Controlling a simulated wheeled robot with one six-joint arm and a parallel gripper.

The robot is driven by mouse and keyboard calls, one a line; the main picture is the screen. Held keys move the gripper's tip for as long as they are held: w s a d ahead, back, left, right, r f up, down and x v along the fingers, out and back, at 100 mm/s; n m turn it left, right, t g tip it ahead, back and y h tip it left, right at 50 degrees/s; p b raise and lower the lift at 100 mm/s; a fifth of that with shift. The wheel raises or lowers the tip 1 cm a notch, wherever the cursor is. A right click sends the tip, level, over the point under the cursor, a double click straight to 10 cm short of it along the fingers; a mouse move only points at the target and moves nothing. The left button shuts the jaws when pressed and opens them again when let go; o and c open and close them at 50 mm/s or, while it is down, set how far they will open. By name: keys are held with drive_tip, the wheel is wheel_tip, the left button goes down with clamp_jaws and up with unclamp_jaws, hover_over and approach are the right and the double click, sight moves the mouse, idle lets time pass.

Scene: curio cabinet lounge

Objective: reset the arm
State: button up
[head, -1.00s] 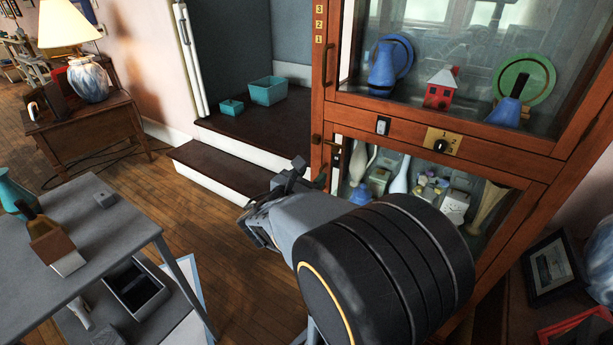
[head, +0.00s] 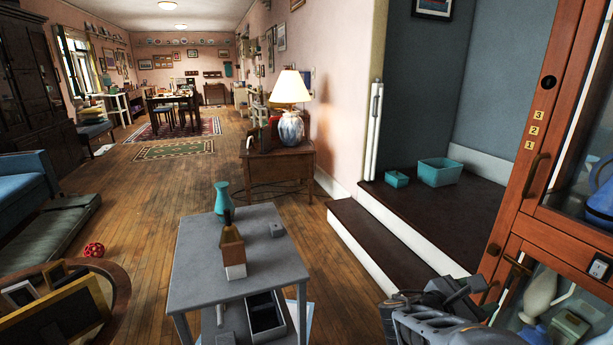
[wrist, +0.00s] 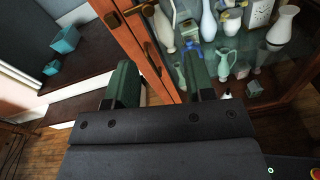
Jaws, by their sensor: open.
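My gripper (wrist: 158,92) is open and empty in the wrist view, its two green-padded fingers apart in front of the cabinet. In the head view my gripper (head: 446,300) shows at the lower right, beside the wooden cabinet (head: 519,206). The cabinet's wooden frame (wrist: 134,48) runs between the fingers in the wrist view, with brass handles on it. I cannot tell whether a finger touches the cabinet. Behind the glass stand several vases (wrist: 209,22) and a small clock (wrist: 262,12).
Dark steps (head: 370,240) hold two teal bins (head: 440,172). A lamp (head: 291,100) stands on a side table.

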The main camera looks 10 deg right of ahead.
drive_tip(key=s+a+r+m+y+p, duration=0.2)
drive_tip(key=a+r+m+y+p, duration=1.5)
drive_tip(key=a+p, duration=0.4)
wheel_tip(320, 180, up, 3)
drive_tip(key=m+p, duration=0.1)
drive_tip(key=p, duration=0.3)
drive_tip(key=shift+s+a+f, duration=0.15)
drive_tip(key=shift+s+a, duration=0.05)
drive_tip(key=shift+s, duration=0.2)
drive_tip(key=shift+c, duration=0.2)
drive_tip(key=shift+c, duration=0.4)
